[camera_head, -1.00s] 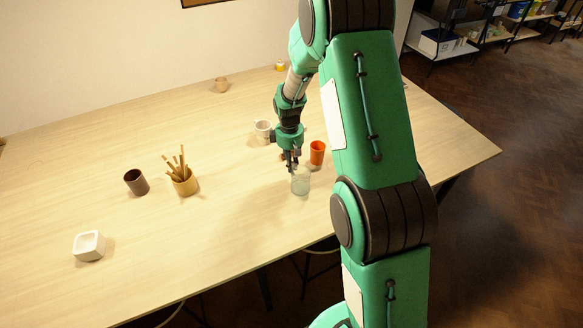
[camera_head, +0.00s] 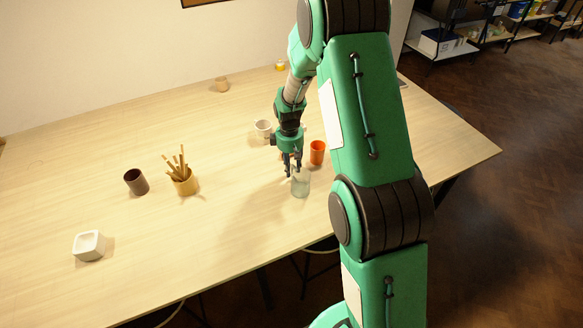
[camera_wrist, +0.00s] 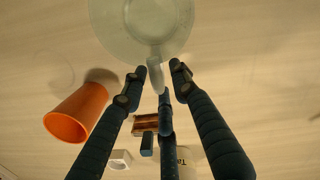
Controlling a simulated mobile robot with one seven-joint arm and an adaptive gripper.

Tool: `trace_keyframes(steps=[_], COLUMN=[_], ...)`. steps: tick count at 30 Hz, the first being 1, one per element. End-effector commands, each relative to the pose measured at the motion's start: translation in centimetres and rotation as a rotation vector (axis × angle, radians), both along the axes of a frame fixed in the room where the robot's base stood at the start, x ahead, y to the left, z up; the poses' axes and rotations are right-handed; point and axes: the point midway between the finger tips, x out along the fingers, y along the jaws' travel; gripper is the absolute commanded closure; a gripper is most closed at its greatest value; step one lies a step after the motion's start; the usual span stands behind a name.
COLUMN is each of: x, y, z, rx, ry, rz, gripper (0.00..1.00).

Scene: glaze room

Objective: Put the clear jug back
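The clear jug (camera_head: 301,184) stands upright on the table, in front of the orange cup. In the wrist view the jug (camera_wrist: 120,35) fills the top middle, with its handle (camera_wrist: 155,74) pointing towards my gripper. My gripper (camera_head: 292,172) is low over the table at the jug's left side. In the wrist view the fingertips of my gripper (camera_wrist: 157,72) are spread, one on each side of the handle, with a gap showing. Whether any finger touches the handle cannot be told.
The orange cup (camera_head: 317,150) and a white mug (camera_head: 262,127) stand close behind my gripper. A tan pot with sticks (camera_head: 186,186), a dark cup (camera_head: 136,182) and a white block-like dish (camera_head: 89,246) are to the left. The table's front middle (camera_head: 225,235) is clear.

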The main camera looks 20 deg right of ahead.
Motion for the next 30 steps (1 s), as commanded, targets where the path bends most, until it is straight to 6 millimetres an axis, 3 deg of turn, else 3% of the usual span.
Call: trace_keyframes(steps=[11,24,30], x=[0.1,0.4,0.5], y=[0.0,0.2,0.3], z=[2.2,9.1,11.4], rx=[-0.001,-0.001,0.0], ry=[-0.003,-0.003,-0.001], rz=[0.0,0.0,0.0], gripper=[0.71,0.71,0.71])
